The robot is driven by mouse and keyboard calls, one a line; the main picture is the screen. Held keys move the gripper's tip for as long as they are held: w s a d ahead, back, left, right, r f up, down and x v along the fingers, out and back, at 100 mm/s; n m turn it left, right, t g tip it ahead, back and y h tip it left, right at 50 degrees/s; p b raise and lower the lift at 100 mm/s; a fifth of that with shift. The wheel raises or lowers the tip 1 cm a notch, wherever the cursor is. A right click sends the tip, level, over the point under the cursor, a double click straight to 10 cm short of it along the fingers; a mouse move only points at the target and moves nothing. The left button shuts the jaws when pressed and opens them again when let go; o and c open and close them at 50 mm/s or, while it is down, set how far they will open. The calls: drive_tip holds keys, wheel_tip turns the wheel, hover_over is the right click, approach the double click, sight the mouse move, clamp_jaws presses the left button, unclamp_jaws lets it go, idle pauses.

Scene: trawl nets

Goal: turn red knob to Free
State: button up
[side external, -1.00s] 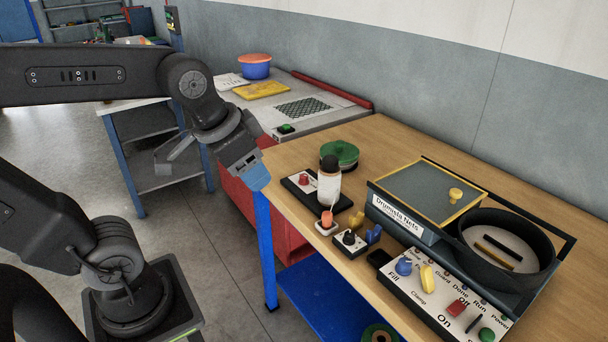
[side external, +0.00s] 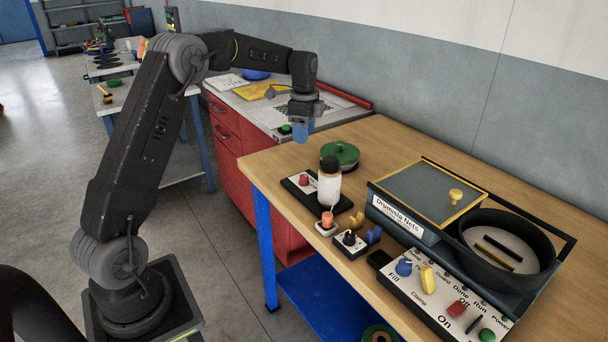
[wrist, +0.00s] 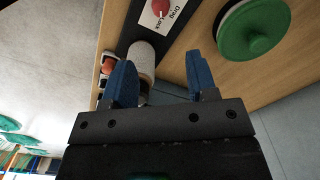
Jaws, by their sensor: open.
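The red knob (side external: 304,180) sits on a black base with a white label plate, near the left edge of the wooden bench. In the wrist view the red knob (wrist: 161,8) is at the top edge, partly cut off, beside lettering that seems to read "Drag" and "Lock". No "Free" mark is legible, and I cannot tell the knob's setting. My gripper (side external: 302,132) is raised above and behind the knob, apart from it, pointing down. In the wrist view my gripper's blue fingers (wrist: 162,72) are spread with nothing held between them.
An orange knob (side external: 327,219) and other small controls are in front.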

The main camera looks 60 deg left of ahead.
sight(304, 176)
wheel_tip(304, 176, down, 14)
drive_tip(key=shift+a, duration=0.1)
idle(0.5)
drive_tip(key=c, duration=0.9)
drive_tip(key=shift+c, duration=0.2)
